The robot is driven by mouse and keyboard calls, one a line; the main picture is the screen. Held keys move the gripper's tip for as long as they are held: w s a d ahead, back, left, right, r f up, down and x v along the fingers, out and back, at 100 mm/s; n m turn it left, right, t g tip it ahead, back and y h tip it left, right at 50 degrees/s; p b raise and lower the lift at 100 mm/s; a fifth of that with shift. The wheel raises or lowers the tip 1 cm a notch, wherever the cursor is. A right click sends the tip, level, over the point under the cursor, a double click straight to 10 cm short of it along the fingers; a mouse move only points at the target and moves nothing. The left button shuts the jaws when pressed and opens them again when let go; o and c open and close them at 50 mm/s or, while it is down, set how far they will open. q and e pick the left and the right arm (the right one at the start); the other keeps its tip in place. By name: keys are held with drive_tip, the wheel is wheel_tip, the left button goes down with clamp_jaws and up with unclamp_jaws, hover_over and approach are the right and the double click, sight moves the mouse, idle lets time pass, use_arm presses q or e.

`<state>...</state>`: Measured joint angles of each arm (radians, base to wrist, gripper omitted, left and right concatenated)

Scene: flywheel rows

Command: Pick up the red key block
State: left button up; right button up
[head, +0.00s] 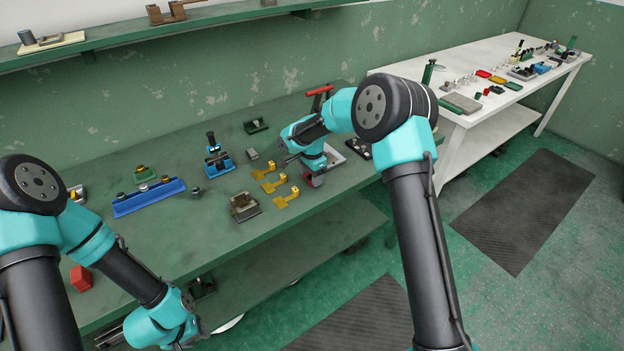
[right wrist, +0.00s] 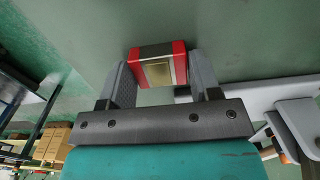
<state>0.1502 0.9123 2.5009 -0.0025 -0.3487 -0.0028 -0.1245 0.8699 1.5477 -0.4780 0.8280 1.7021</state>
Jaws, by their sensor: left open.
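A red key block (right wrist: 158,66) with a gold-coloured panel sits between the two fingers of my right gripper (right wrist: 163,78) in the right wrist view. I cannot tell there whether the block touches the table. Another red block (head: 80,278) stands at the table's left.
The green table (head: 190,235) holds a blue rail (head: 148,197), a blue fixture (head: 218,160), yellow brackets (head: 272,184) and a brown-grey fixture (head: 244,207) left of the right gripper. A white table (head: 450,68) with many small parts stands at the right. The table's front left is mostly clear.

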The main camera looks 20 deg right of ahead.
drive_tip(key=c, duration=0.7)
drive_tip(key=shift+r, duration=0.1)
drive_tip(key=shift+r, duration=0.45)
wheel_tip(320, 180, up, 3)
drive_tip(key=shift+f, duration=0.1)
drive_tip(key=s+a, duration=0.1)
drive_tip(key=s, duration=0.4)
drive_tip(key=s+a, duration=0.2)
drive_tip(key=s, duration=0.3)
drive_tip(key=s+a+r, duration=0.1)
drive_tip(key=s, duration=0.4)
drive_tip(key=shift+s+a+r, duration=0.1)
drive_tip(key=shift+s+a, duration=0.1)
